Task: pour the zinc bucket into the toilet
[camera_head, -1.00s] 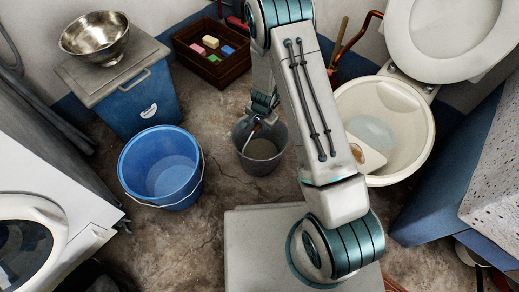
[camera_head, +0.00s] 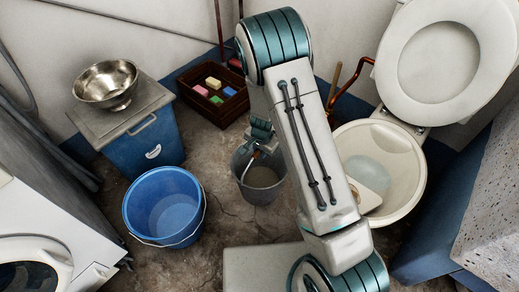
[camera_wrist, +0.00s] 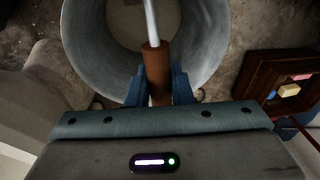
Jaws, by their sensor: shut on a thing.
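The zinc bucket (camera_head: 262,197), grey and upright, shows in the middle of the head view with a greyish liquid inside. It fills the top of the wrist view (camera_wrist: 85,45). My gripper (camera_head: 259,147) is shut on the brown grip (camera_wrist: 155,68) of the bucket's handle, with a blue finger on each side. A metal rod runs on from the grip over the bucket. I cannot tell whether the bucket touches the floor. The toilet (camera_head: 410,190), cream with water in its bowl, stands to the right with its lid (camera_head: 440,60) up. My arm hides its left side.
A blue bucket (camera_head: 145,226) of water stands left of the zinc bucket. Behind are a blue bin (camera_head: 140,152) with a metal bowl (camera_head: 106,85) on top and a wooden crate (camera_head: 226,108) of coloured blocks. A washing machine (camera_head: 50,225) is at left. A red-brown pipe runs behind the toilet.

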